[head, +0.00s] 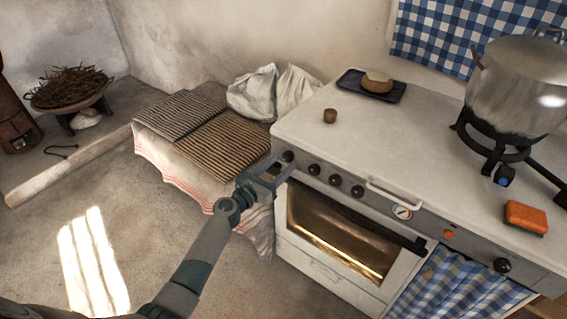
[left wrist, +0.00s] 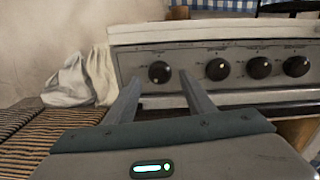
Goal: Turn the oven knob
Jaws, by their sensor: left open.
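The white stove (head: 300,125) has a row of black knobs along its grey front panel. The leftmost oven knob (head: 288,156) is beside the fingertips of my left gripper (head: 272,172). In the left wrist view this knob (left wrist: 160,72) is framed between my two open fingers, with its pale mark at the lower left. I cannot tell whether the fingers touch it. Three more knobs sit to its right, such as the second knob (left wrist: 218,69). The glass oven door (head: 340,240) is shut. My right gripper is out of view.
A cloth-covered bench (head: 220,145) is left of the stove.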

